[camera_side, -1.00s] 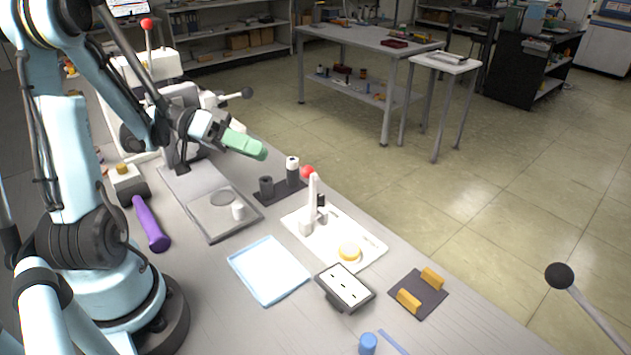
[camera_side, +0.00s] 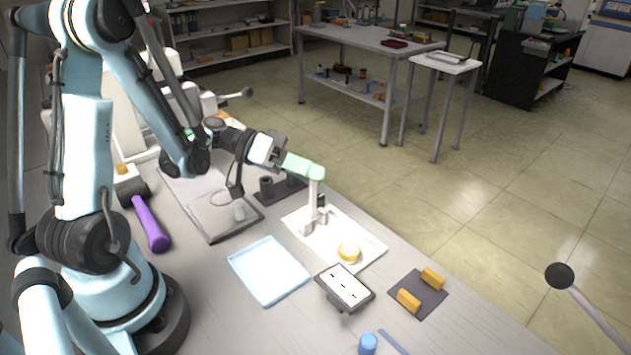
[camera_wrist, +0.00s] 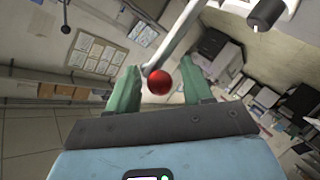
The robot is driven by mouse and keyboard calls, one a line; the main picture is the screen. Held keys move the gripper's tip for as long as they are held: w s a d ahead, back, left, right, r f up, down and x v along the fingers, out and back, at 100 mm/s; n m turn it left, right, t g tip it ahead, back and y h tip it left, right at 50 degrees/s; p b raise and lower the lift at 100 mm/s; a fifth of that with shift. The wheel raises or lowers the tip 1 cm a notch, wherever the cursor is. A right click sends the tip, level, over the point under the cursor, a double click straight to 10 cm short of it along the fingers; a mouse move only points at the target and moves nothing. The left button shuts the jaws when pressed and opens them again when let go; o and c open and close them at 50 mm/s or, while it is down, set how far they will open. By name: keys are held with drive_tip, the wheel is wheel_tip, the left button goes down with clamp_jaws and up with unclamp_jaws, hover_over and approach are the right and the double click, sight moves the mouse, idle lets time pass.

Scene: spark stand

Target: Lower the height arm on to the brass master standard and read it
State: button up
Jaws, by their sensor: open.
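My gripper (camera_side: 304,170) has green fingers and is at the top of the white upright arm (camera_side: 313,195) of the height stand (camera_side: 365,240). In the wrist view the red ball knob (camera_wrist: 158,82) shows between my two open gripper fingers (camera_wrist: 162,86), with a visible gap on both sides. In the side view the fingers hide the knob. The brass disc (camera_side: 348,253) sits on the stand's white base, in front of the arm. The tilted display (camera_side: 343,286) shows dark marks too small to read.
A pale blue tray (camera_side: 268,270) lies left of the stand. A dark mat with two yellow blocks (camera_side: 408,301) lies to the right. A blue cylinder (camera_side: 367,343) stands at the front edge. Dark cylinders (camera_side: 266,187) stand behind, and a purple-handled tool (camera_side: 152,226) lies left.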

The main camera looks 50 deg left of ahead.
drive_tip(key=shift+a, duration=0.1)
clamp_jaws()
idle(0.3)
